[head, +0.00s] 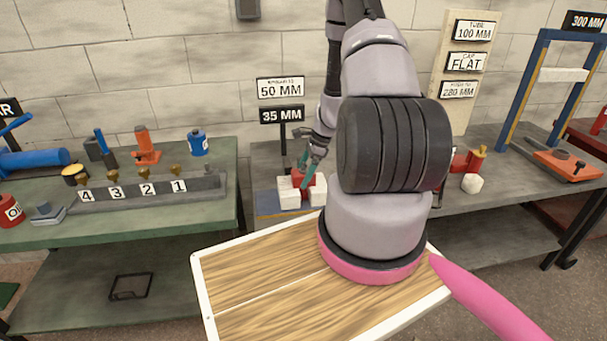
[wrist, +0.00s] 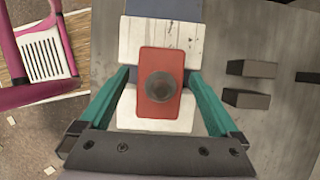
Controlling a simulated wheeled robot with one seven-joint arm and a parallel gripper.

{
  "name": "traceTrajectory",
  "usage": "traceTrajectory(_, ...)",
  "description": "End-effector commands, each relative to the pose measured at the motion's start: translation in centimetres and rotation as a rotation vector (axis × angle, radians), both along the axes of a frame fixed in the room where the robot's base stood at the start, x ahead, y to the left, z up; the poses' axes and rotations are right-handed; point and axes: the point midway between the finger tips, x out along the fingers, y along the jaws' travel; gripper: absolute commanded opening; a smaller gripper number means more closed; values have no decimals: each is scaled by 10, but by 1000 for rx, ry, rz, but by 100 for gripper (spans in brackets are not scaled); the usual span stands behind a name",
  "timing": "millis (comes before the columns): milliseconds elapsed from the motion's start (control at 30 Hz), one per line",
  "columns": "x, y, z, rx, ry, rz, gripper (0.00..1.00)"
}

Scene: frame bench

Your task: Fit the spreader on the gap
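A red block with a dark round knob, which looks like the spreader (wrist: 145,108), lies over white blocks (wrist: 150,40); white shows beyond and in front of it. In the head view the red piece (head: 298,182) is partly hidden by my gripper, with white blocks (head: 288,194) around it. My gripper (wrist: 158,75) is open, its teal fingers on either side of the red block with space on both sides. In the head view my gripper (head: 305,168) points down at the red piece. The gap's extent under the red block is hidden.
Signs reading 50 MM (head: 281,88) and 35 MM (head: 282,115) stand behind. Dark blocks (wrist: 250,68) lie to the right on the grey bench. A numbered rack (head: 150,188) is on the green left bench. An orange tool (head: 568,166) lies at far right beside a blue frame.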

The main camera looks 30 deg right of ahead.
Motion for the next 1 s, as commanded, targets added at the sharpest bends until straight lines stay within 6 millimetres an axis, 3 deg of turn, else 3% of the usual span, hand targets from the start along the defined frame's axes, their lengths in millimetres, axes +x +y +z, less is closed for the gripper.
traceTrajectory(267, -1, -7, 16, -3, -2, 1, 97)
traceTrajectory(700, -10, -36, 90, -1, -2, 0, 97)
traceTrajectory(1000, -12, -40, 100, 0, 1, -1, 97)
